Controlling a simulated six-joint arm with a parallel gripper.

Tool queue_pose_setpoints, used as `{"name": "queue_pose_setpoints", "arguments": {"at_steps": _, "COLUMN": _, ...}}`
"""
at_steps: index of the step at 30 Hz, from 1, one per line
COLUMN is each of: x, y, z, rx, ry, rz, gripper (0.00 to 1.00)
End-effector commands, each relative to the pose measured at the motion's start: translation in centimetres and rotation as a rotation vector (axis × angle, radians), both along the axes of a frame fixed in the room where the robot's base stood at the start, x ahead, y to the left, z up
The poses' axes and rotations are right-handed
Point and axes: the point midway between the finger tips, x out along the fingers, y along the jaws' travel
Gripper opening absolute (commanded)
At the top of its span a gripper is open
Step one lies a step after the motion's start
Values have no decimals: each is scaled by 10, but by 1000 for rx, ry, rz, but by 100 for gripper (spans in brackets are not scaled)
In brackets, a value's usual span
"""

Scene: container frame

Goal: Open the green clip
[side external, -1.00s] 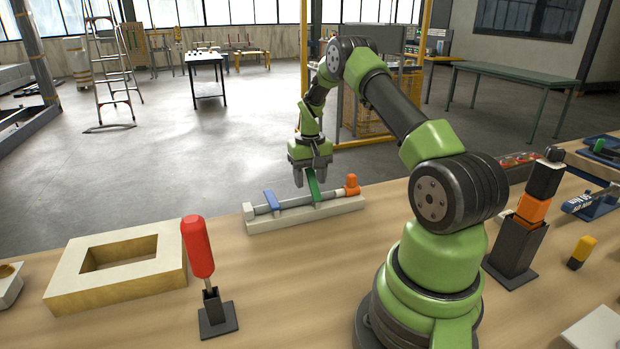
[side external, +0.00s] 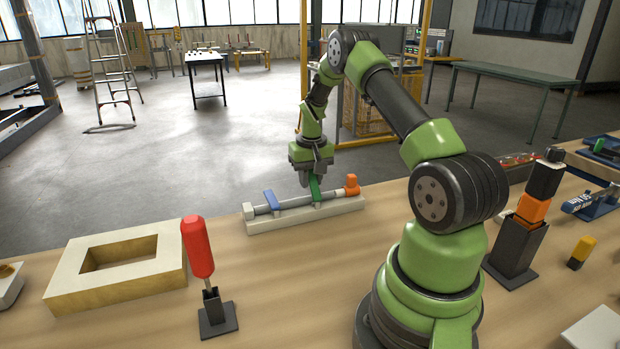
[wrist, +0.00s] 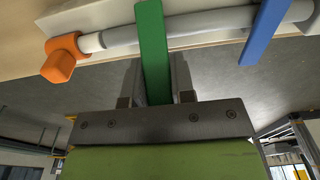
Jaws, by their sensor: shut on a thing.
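The green clip (side external: 315,189) lies across a grey tube (side external: 296,202) on a pale base block. In the wrist view the green clip (wrist: 153,50) runs from the tube down between my gripper's fingers. My gripper (side external: 312,183) is shut on the clip's end on the far side of the tube. In the wrist view my gripper (wrist: 158,90) has one finger on each side of the clip. The clip's end at the palm is partly hidden.
A blue clip (side external: 271,201) crosses the same tube to the left. An orange end piece (side external: 352,185) is at the tube's right end. On the table stand a pale frame (side external: 70,290), a red-handled tool (side external: 197,248) and a black holder (side external: 515,250).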

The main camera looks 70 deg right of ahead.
Motion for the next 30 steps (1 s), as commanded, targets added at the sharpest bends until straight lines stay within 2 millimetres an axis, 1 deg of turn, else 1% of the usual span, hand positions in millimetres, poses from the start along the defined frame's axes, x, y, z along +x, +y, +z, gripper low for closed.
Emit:
{"name": "queue_pose_setpoints", "arguments": {"at_steps": 8, "x": -8, "y": 7, "z": 8, "rx": -138, "ry": -132, "rz": 0, "gripper": 0}}
{"name": "queue_pose_setpoints", "arguments": {"at_steps": 15, "x": -14, "y": 17, "z": 14, "rx": -275, "ry": -292, "rz": -3, "gripper": 0}}
{"name": "queue_pose_setpoints", "arguments": {"at_steps": 21, "x": -22, "y": 22, "z": 16, "rx": -392, "ry": -388, "rz": -3, "gripper": 0}}
{"name": "queue_pose_setpoints", "arguments": {"at_steps": 30, "x": -28, "y": 28, "z": 18, "rx": -509, "ry": -508, "rz": -5, "gripper": 0}}
